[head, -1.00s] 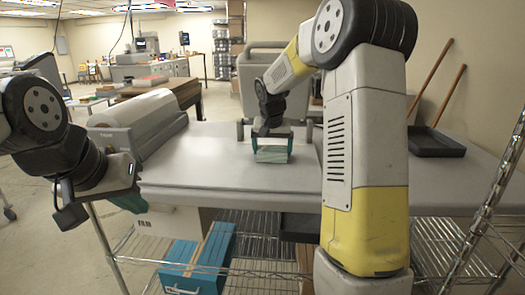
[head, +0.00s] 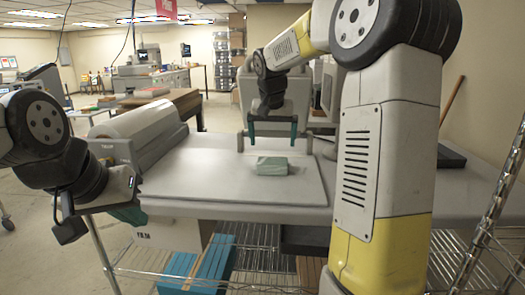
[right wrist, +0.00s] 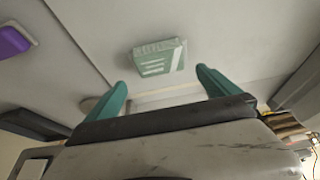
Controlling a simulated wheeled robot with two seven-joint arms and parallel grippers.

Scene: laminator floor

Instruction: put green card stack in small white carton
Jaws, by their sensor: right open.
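The green card stack (head: 271,166) lies on the grey board on the table, banded with pale strips. It also shows in the right wrist view (right wrist: 160,58), beyond the fingertips. My right gripper (head: 268,145) is open and empty, its teal fingers above and behind the stack, apart from it. My left gripper (head: 125,212) is low at the table's left front edge; its jaws are mostly hidden. A white box-like thing (head: 165,232) with dark marks shows below the table's front edge; I cannot tell whether it is the small white carton.
A laminator with a large roll (head: 135,118) stands at the table's left. Blue slatted pieces (head: 200,265) sit on the wire shelf below. A dark tray (head: 452,157) is at the right behind my right arm. A purple thing (right wrist: 12,42) shows in the right wrist view. The board around the stack is clear.

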